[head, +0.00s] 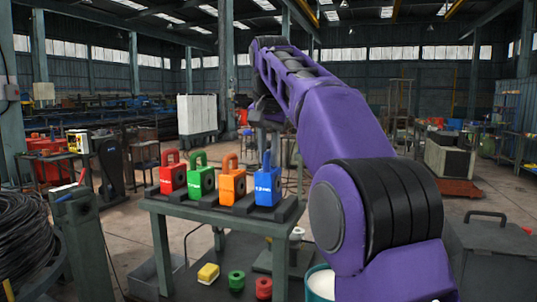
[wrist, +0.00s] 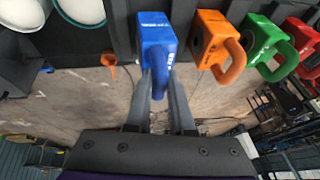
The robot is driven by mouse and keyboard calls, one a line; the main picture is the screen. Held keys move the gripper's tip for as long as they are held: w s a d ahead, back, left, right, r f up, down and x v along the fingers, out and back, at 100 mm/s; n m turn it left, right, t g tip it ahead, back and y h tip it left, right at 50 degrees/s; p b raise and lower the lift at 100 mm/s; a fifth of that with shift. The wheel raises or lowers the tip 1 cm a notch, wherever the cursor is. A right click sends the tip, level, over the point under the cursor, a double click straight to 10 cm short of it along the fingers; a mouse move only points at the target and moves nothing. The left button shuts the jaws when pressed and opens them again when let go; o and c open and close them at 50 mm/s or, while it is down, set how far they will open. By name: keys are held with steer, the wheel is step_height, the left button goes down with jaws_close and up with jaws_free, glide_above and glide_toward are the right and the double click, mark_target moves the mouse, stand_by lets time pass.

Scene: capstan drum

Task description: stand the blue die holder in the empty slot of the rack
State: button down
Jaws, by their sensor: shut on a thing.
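The blue die holder (head: 267,191) is upright at the right end of the row on the dark rack (head: 291,214). In the wrist view the blue die holder (wrist: 158,32) is seen from above, its loop handle toward me. My gripper (wrist: 160,95) is shut on that handle, one finger on each side. In the head view my gripper (head: 267,158) is small and partly hidden at the top of the blue holder. The holder's lower edge is level with the rack top; I cannot tell whether it is fully seated in the slot.
Orange (head: 232,182), green (head: 201,180) and red (head: 173,176) die holders stand in the rack to the left. The rack is on a grey table (head: 160,205). Yellow (head: 208,272), green (head: 236,280) and red (head: 263,288) parts lie below. A white-topped bucket (head: 321,283) stands at lower right.

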steer(key=shift+f+b, duration=0.4)
steer(key=shift+f, duration=0.15)
steer(key=c, duration=0.7)
jaws_free()
steer(key=shift+s, duration=0.1)
steer(key=shift+o, duration=0.7)
steer(key=shift+f, duration=0.2)
steer(key=o, duration=0.3)
steer(key=shift+o, duration=0.2)
steer(key=shift+r, duration=0.1)
